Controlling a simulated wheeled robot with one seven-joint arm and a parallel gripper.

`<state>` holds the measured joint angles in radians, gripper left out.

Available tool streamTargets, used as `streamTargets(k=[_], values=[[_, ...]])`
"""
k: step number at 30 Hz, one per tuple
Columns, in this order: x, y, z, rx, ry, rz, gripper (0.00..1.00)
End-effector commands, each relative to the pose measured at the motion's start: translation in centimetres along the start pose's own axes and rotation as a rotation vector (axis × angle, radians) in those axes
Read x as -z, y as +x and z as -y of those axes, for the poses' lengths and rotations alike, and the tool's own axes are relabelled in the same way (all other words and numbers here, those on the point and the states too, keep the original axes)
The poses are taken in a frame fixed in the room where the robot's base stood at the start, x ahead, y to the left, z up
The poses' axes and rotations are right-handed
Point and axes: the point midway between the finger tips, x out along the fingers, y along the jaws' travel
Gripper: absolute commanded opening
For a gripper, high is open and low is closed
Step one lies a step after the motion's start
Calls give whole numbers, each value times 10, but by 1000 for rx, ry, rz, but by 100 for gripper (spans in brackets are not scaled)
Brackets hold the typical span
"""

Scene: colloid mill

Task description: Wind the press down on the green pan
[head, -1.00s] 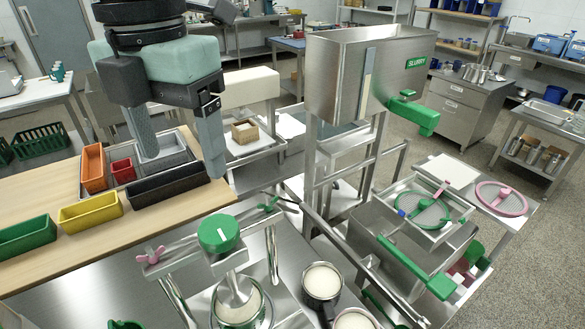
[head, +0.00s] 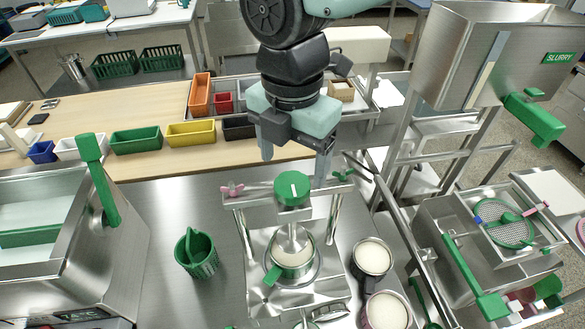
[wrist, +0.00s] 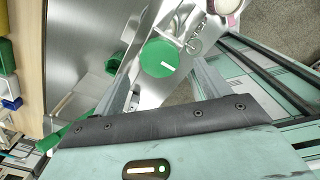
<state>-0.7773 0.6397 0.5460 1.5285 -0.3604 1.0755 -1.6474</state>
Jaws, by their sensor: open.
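The press stands on the steel bench, with a round green knob (head: 292,187) bearing a white mark on top of its steel crossbar (head: 262,201). A pink wing nut (head: 232,189) and a green wing nut (head: 343,175) sit at the bar's ends. Below, the steel press foot hangs over the green pan (head: 272,275), which has pale contents; whether they touch is unclear. My gripper (head: 294,163) is open and empty, pointing down just behind and above the knob. In the wrist view the knob (wrist: 158,58) shows between and beyond the fingers.
Two more pans (head: 373,257) (head: 387,309) with pale contents stand right of the press. A green cup (head: 197,255) stands left. A steel machine with a green lever (head: 98,175) is far left. The slurry hopper (head: 490,55) rises at right. Coloured bins (head: 190,133) line the wooden table behind.

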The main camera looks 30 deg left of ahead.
Motion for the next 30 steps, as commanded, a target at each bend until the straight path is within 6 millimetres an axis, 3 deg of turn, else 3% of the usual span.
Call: streamTargets(k=[9, 20, 25, 30], values=[[0, 39, 0, 1, 0, 0, 76], [0, 45, 0, -1, 0, 1, 76], [0, 45, 0, -1, 0, 1, 31], [0, 44, 0, 0, 3, 1, 31]])
